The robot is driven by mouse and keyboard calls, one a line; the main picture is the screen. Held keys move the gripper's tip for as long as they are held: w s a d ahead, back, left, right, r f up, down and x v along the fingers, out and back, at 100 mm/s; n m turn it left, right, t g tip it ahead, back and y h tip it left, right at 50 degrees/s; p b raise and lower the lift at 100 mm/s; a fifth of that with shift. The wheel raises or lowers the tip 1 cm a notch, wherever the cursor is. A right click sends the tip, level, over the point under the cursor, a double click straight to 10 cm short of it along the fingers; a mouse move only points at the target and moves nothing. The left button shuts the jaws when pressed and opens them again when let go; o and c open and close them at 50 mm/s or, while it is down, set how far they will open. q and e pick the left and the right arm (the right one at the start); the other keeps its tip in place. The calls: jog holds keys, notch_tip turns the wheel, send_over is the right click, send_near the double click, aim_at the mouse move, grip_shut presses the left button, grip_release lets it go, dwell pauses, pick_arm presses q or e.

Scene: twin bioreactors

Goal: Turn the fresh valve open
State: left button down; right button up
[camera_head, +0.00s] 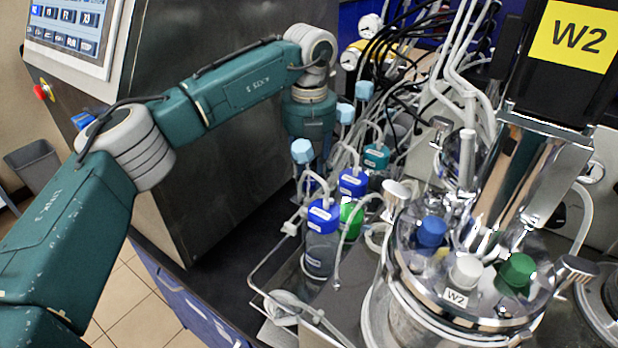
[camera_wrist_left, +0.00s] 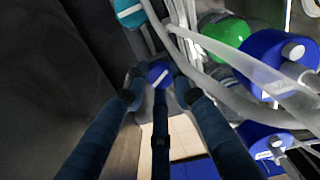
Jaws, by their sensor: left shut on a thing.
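My left arm reaches in from the left in the head view and its wrist points down behind the bottles; the fingers are hidden there. In the left wrist view my left gripper (camera_wrist_left: 160,88) has its dark blue fingers closed around a small blue round knob (camera_wrist_left: 159,73) with a pale mark. I take this knob to be the fresh valve, but no label on it is readable. How far it is turned cannot be told. My right gripper is not in view.
A green bottle (camera_wrist_left: 222,33) and a teal cap (camera_wrist_left: 130,13) are close to the fingers. The steel W2 vessel (camera_head: 465,290) is at right; a steel cabinet (camera_head: 205,100) is behind my arm.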

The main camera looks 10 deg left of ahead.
aim_at(310, 180)
pick_arm(q)
jog(key=n+b, duration=0.2)
jog(key=n, duration=0.4)
jog(key=shift+n, duration=0.3)
jog(key=n+b, duration=0.1)
jog(key=n, duration=0.3)
jog(key=shift+w+r+n, duration=0.1)
jog(key=shift+r+n, duration=0.05)
jog(key=shift+n, duration=0.15)
jog(key=c, duration=1.6)
grip_release()
jog(key=shift+o, duration=0.7)
notch_tip(310, 180, up, 12)
